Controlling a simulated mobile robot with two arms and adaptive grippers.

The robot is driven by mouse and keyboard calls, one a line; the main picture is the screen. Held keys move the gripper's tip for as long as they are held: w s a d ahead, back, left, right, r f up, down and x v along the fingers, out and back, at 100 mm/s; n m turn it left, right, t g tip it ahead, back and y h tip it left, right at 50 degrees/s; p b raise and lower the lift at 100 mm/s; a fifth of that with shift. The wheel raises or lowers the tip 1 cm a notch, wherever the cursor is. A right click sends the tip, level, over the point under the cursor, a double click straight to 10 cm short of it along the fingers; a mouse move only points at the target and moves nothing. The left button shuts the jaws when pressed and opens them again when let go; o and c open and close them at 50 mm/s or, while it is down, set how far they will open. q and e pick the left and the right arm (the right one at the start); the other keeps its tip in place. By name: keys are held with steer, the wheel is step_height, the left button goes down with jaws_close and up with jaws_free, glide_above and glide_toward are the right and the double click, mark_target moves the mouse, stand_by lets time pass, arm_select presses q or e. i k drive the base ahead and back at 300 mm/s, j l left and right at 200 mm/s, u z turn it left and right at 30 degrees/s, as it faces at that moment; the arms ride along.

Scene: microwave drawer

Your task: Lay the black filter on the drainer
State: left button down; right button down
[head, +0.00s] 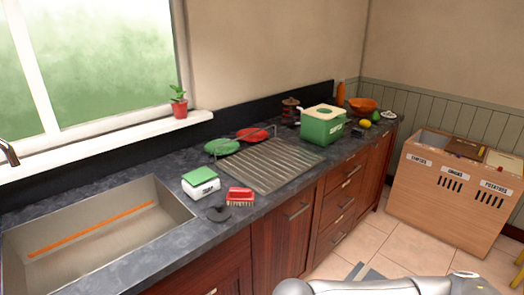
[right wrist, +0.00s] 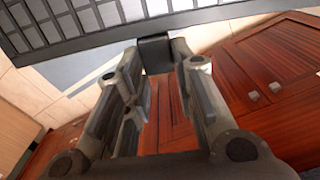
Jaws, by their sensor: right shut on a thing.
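The drainer (head: 266,165) is a ribbed metal board set in the dark counter, right of the sink, with a thin wire rack along its back edge. The black filter (right wrist: 230,24) is a flat dark frame with a grey grid, crossing the top of the right wrist view and cut off by its edges. My right gripper (right wrist: 158,62) is shut on a black block at the filter's edge. In that view the filter is over the floor beside the cabinet doors. The head view shows only part of my arm at the bottom, not the filter or either gripper.
A green plate (head: 221,147) and a red plate (head: 252,134) stand in the rack. The drainer's ribbed surface is clear.

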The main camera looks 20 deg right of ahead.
mark_target(273, 159)
steer(key=i+l+u, duration=0.2)
steer(key=i+l, duration=0.2)
steer(key=l, duration=0.25)
steer(key=i+l, duration=0.2)
steer(key=i+l+u, duration=0.15)
steer(key=l, duration=0.3)
steer(key=i+l+u, duration=0.1)
steer(key=i+l, duration=0.15)
steer(key=l, duration=0.1)
